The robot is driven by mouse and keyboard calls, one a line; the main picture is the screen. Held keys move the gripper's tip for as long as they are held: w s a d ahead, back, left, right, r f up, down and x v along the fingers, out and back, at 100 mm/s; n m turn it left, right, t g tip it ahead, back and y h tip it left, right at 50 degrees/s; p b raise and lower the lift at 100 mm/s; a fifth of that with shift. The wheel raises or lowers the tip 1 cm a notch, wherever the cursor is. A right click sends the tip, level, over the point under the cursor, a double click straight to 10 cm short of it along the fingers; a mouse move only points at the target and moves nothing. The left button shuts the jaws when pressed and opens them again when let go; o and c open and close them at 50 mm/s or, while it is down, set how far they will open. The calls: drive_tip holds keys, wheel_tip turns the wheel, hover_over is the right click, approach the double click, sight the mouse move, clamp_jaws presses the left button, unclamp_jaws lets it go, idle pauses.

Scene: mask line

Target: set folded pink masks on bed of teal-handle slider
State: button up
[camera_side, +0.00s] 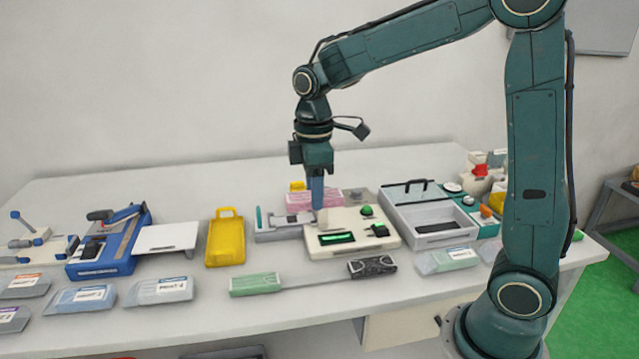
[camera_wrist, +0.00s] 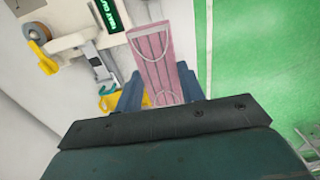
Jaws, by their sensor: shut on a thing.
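My gripper (camera_side: 318,205) points straight down beside the cream machine. In the wrist view my gripper (camera_wrist: 158,92) is shut on the folded pink masks (camera_wrist: 158,55), a long pleated strip with white loops, which reaches out beyond the fingers. Pink pleated material (camera_side: 298,200) also shows on both sides of the fingers in the side view, partly hidden by them. The slider (camera_side: 282,231) is a narrow grey bed with an upright teal handle (camera_side: 258,218) at its left end. It lies left of the cream machine, to the front left of my gripper. Its bed looks empty of pink.
The cream machine (camera_side: 350,233) has a lit green display and green knobs. An open white box (camera_side: 430,213) is right. Bagged packs and a green strip (camera_side: 256,284) lie along the front.

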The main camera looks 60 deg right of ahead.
drive_tip(key=shift+w, duration=0.1)
idle(0.3)
drive_tip(key=shift+w+d+f, duration=0.2)
drive_tip(key=shift+w+d, duration=0.1)
drive_tip(key=shift+w, duration=0.25)
drive_tip(key=w+d+f, duration=0.4)
drive_tip(key=w+d, duration=0.1)
drive_tip(key=w, duration=0.3)
hover_over(292, 220)
wheel_tip(292, 220, down, 5)
drive_tip(key=shift+f, duration=0.1)
drive_tip(key=shift+f, duration=0.2)
drive_tip(key=shift+f, duration=3.2)
drive_tip(key=shift+f, duration=0.25)
